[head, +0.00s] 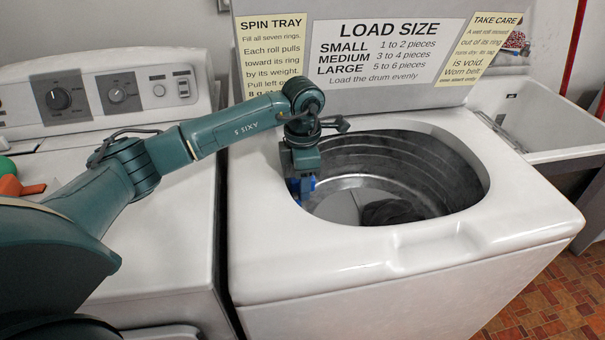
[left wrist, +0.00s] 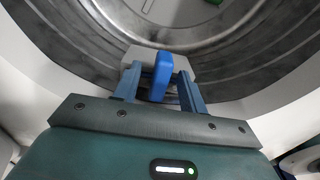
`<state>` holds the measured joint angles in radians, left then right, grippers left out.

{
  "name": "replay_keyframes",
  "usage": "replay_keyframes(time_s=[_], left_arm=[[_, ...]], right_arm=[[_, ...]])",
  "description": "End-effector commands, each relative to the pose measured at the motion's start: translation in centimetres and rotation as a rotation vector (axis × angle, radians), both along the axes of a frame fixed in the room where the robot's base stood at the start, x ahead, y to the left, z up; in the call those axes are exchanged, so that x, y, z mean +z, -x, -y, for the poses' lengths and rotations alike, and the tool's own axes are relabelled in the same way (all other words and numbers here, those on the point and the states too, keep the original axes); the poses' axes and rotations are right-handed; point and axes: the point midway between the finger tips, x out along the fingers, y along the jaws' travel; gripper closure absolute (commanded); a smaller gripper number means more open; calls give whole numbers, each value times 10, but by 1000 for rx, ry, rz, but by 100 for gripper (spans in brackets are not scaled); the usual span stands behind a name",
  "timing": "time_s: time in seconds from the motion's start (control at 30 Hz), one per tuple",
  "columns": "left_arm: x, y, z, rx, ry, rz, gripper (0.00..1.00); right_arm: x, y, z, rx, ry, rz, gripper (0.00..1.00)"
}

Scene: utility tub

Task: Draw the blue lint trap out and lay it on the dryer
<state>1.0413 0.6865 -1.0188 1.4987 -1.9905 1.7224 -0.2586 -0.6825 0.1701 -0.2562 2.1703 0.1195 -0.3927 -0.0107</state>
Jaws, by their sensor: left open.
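The blue lint trap (head: 309,184) is at the left rim of the washer's (head: 400,265) open drum, mostly hidden by my left gripper in the head view. In the left wrist view the blue handle of the lint trap (left wrist: 161,72) stands between the two fingers of my left gripper (left wrist: 160,84), with a pale grey piece behind it. The fingers are open, one on each side, with gaps visible. My left gripper (head: 302,180) points down over the rim. The white dryer (head: 185,225) stands left of the washer. My right gripper is not in view.
Dark cloth (head: 390,212) lies at the drum bottom. The raised washer lid (head: 385,55) carries signs behind the arm. A green object (head: 6,166) and an orange object (head: 18,187) sit at the dryer's left. A white utility tub (head: 545,120) stands right. The dryer's right top is clear.

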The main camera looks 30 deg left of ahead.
Motion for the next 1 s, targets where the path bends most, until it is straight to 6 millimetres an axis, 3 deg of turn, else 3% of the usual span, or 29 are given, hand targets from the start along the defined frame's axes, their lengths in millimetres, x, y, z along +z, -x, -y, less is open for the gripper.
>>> replay_keyframes(time_s=[0.1, 0.6, 1.0], left_arm=[[0, 0, 0, 0, 0, 0, 58], [0, 0, 0, 0, 0, 0, 99], [6, 0, 0, 1, 0, 0, 100]], right_arm=[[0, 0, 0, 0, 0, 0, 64], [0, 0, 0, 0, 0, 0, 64], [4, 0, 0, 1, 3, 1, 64]])
